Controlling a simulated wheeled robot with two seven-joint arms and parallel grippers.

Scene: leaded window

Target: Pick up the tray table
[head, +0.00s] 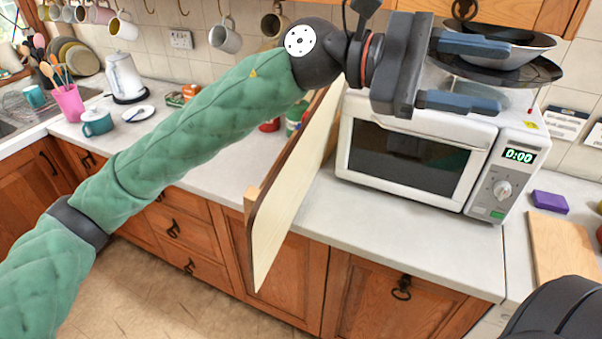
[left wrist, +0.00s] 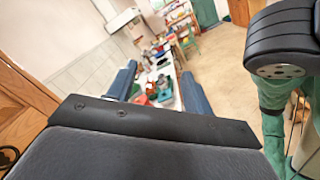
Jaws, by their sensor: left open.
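A flat pale panel with a dark brown rim (head: 296,172), which looks like the folded tray table, stands on edge and tilted at the counter's front edge, left of the microwave. Part of its top is hidden behind my left arm. My left gripper (head: 478,74) is open and empty, up and to the right of the panel, in front of the pans above the microwave. Its two blue fingers also show spread in the left wrist view (left wrist: 160,88), with nothing held between them. I cannot make out the panel in that view. My right gripper is not in view.
A white microwave (head: 410,160) stands right of the panel, with pans (head: 505,55) above it. A purple sponge (head: 550,201) and a cutting board (head: 562,255) lie at the right. Floor shows below.

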